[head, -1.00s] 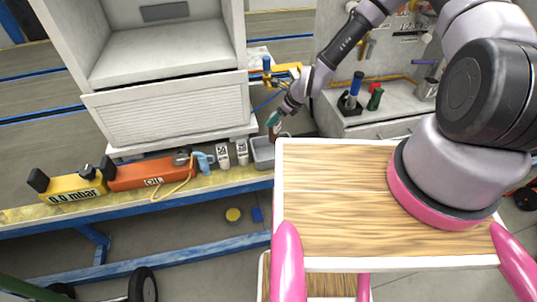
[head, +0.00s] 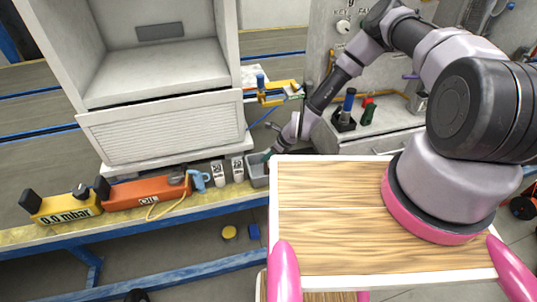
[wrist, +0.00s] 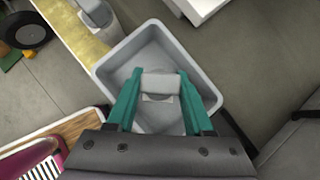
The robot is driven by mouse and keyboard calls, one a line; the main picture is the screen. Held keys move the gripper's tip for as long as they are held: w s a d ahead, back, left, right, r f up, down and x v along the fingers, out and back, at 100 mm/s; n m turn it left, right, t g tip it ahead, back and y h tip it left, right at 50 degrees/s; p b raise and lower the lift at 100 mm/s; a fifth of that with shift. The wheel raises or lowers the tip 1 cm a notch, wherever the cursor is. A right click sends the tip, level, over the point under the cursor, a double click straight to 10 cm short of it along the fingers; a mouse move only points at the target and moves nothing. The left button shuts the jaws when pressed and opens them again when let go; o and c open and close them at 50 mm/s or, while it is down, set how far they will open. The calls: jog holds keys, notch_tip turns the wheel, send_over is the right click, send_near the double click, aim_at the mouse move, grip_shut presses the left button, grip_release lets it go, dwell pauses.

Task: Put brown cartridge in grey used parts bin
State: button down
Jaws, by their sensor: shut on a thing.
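The grey used parts bin (head: 256,176) stands at the right end of the yellow-topped bench, left of the wooden board. In the wrist view the bin (wrist: 205,82) lies open below my fingers. My gripper (head: 267,156) is at the bin's opening. In the wrist view its teal fingers (wrist: 160,88) are shut on the cartridge (wrist: 160,83), of which only a pale grey end shows, over the bin's inside. The cartridge's brown body is hidden now. I cannot tell whether it touches the bin's floor.
Two small pale boxes (head: 228,171) and a blue-handled tool (head: 198,180) stand left of the bin. An orange oil unit (head: 147,192) and yellow gauge unit (head: 65,208) are further left. My wooden board (head: 330,215) is close to the bin's right. A white cabinet (head: 165,125) stands behind.

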jog(key=shift+c, duration=1.4)
grip_release()
